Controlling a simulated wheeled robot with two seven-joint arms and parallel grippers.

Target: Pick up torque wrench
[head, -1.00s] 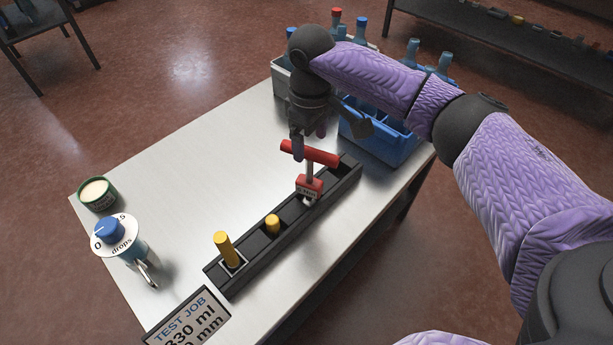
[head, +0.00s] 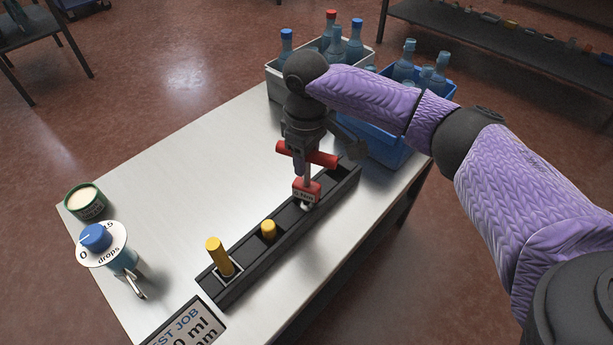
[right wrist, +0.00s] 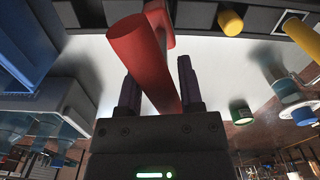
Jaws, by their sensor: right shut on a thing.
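The torque wrench (head: 322,160) has a red crossbar handle, a grey shaft and a red box with a small display. It stands upright, with its lower end at a slot of the long black rack (head: 287,218). My right gripper (head: 301,164) comes down from above and is shut on the red handle. In the right wrist view the handle (right wrist: 138,50) runs between the two fingers of the gripper (right wrist: 158,82). The fingertips are partly hidden in the head view. My left gripper is not in view.
The rack also holds a tall yellow peg (head: 218,256) and a short yellow one (head: 268,229). A green tin (head: 87,204) and a blue-knobbed drops dispenser (head: 97,240) stand at left. A grey crate (head: 277,84) and a blue crate (head: 393,150) with bottles stand behind. The table's left middle is clear.

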